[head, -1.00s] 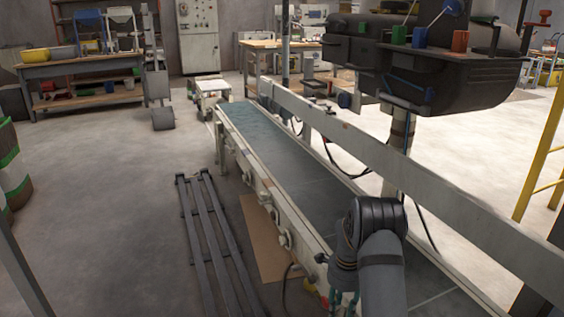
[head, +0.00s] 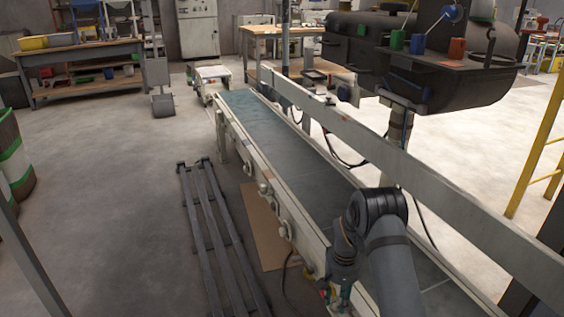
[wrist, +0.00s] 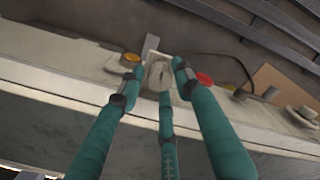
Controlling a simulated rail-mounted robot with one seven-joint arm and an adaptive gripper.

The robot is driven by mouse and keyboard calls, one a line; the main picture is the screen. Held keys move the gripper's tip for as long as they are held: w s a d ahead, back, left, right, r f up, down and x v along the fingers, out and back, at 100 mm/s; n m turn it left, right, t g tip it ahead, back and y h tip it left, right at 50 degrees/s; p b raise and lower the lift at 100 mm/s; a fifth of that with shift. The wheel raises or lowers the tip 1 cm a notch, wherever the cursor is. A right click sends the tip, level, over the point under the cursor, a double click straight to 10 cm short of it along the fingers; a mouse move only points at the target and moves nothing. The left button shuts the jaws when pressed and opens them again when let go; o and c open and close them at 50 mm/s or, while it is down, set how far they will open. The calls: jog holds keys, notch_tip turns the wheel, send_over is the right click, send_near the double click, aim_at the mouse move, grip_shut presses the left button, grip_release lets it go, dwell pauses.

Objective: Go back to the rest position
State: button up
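My gripper (wrist: 156,78) has teal fingers with dark joints. In the wrist view the fingers are spread apart, with nothing held between them. Beyond the fingertips is a pale switch box with a dark-marked face (wrist: 158,73) on the conveyor's side; whether a finger touches it cannot be told. In the head view my gripper (head: 344,293) is low beside the conveyor's near side, partly hidden by my grey arm.
The conveyor belt (head: 285,145) runs away from me, with a long pale rail (head: 345,135) along its right. A dark slatted rack (head: 212,235) lies on the floor to its left. A dark machine (head: 440,85) overhangs at right. The floor at left is largely clear.

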jog(key=n+p, duration=0.1)
jog(key=n, duration=0.4)
jog(key=shift+r, duration=0.1)
dwell(0.3)
